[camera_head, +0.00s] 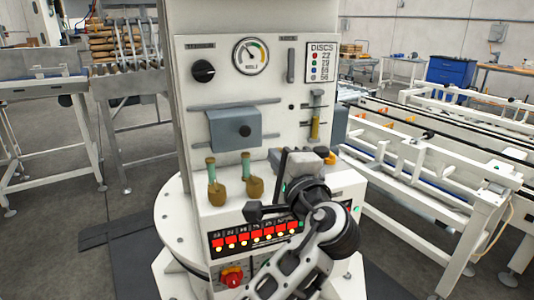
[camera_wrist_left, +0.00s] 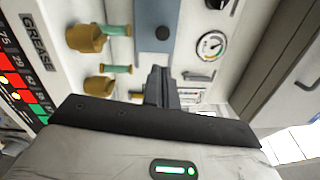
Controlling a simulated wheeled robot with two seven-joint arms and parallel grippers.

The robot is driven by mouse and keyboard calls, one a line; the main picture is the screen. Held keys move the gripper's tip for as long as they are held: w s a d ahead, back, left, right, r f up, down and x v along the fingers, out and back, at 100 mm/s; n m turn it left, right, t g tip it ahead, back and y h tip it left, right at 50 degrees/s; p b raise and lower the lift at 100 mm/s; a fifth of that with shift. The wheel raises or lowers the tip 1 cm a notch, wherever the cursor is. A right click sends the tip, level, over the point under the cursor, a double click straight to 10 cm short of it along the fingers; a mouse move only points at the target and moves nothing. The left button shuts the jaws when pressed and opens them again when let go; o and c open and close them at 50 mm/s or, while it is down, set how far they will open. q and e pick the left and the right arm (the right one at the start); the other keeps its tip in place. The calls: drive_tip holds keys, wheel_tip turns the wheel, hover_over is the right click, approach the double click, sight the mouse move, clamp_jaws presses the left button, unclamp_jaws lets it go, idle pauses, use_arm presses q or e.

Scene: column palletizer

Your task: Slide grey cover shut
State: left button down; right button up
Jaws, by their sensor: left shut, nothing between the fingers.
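The grey cover (camera_head: 228,132) is a blue-grey plate with a dark round knob, on the front panel of the white machine. It sits between an upper and a lower horizontal rail, about midway along them. In the left wrist view the cover (camera_wrist_left: 152,14) shows at the top, with its knob. My left gripper (camera_head: 283,153) is shut and empty, in front of the panel, below and to the right of the cover and apart from it. In the left wrist view the shut fingers (camera_wrist_left: 159,72) point towards the panel below the knob. My right gripper is not in view.
Two brass fittings with green tops (camera_head: 213,185) stand on the ledge left of my gripper. A row of red-lit displays (camera_head: 255,236) and a red knob (camera_head: 232,276) lie below. A gauge (camera_head: 250,56) and a black dial (camera_head: 203,71) are above the cover. Conveyors flank the machine.

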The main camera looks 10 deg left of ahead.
use_arm(q)
drive_tip(key=m+p, duration=0.3)
drive_tip(key=m, duration=0.1)
approach(253, 131)
drive_tip(key=shift+t, duration=0.4)
drive_tip(key=x, duration=0.4)
drive_tip(key=shift+w+d+f, duration=0.2)
drive_tip(key=shift+w+f, duration=0.15)
drive_tip(key=shift+w, duration=0.05)
drive_tip(key=shift+s+a+r, duration=0.15)
drive_tip(key=shift+a, duration=0.25)
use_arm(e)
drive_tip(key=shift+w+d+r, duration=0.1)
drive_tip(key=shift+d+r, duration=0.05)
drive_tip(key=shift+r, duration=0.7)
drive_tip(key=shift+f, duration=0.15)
use_arm(q)
drive_tip(key=shift+a, duration=0.1)
